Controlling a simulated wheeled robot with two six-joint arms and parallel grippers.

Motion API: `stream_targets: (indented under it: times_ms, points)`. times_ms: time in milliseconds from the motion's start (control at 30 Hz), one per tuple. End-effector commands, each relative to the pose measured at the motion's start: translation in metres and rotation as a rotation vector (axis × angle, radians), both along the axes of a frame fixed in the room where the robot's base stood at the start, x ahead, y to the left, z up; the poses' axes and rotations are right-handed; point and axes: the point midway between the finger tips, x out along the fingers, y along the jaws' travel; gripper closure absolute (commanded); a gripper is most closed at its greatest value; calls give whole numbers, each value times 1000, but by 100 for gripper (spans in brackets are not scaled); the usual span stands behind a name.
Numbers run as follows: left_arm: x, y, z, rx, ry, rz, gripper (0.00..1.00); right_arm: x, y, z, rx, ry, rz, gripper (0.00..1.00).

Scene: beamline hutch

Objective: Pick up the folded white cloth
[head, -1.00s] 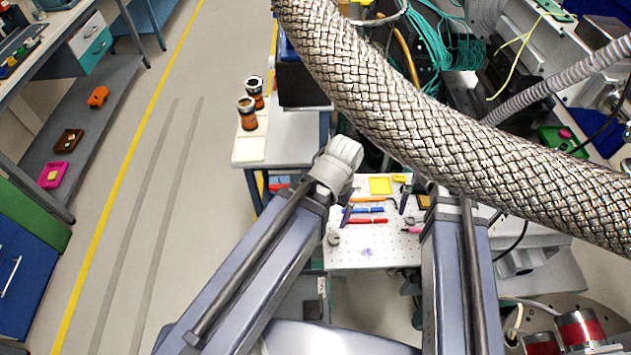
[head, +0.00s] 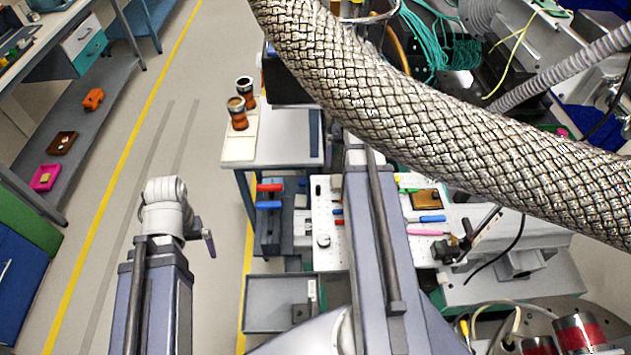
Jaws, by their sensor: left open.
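I cannot pick out the folded white cloth with certainty. A flat pale cream piece (head: 240,149) lies at the left end of the grey cart top, beneath or beside two orange-and-black jars; I cannot tell whether it is cloth. My left gripper (head: 208,243) is over the floor, left of the cart and nearer to me, open, with nothing seen in it; only a dark finger shows past the wrist. My right arm reaches up the middle, and its gripper is hidden, its far end behind the thick braided hose.
The braided hose (head: 420,115) crosses from top centre to the right. The two jars (head: 238,113) stand on the cart (head: 285,140). A white perforated board (head: 327,257) holds several coloured tools and a brown block (head: 425,200). The floor at left is clear beside a yellow line.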

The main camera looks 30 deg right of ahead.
Motion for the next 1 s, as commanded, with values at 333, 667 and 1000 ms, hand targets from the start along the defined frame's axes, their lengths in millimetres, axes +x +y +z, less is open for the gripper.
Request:
stream_targets:
  times_ms: [333, 667, 1000]
  points:
    - [0, 0, -9, 0, 0, 0, 0, -1, -4, -9, 0, -1, -8, 0]
    - [0, 0, -27, 0, 0, 0, 0, -2, -3, -27, 0, -1, -7, 0]
    - [0, 0, -50, 0, 0, 0, 0, -6, 2, -50, 0, -1, -7, 0]
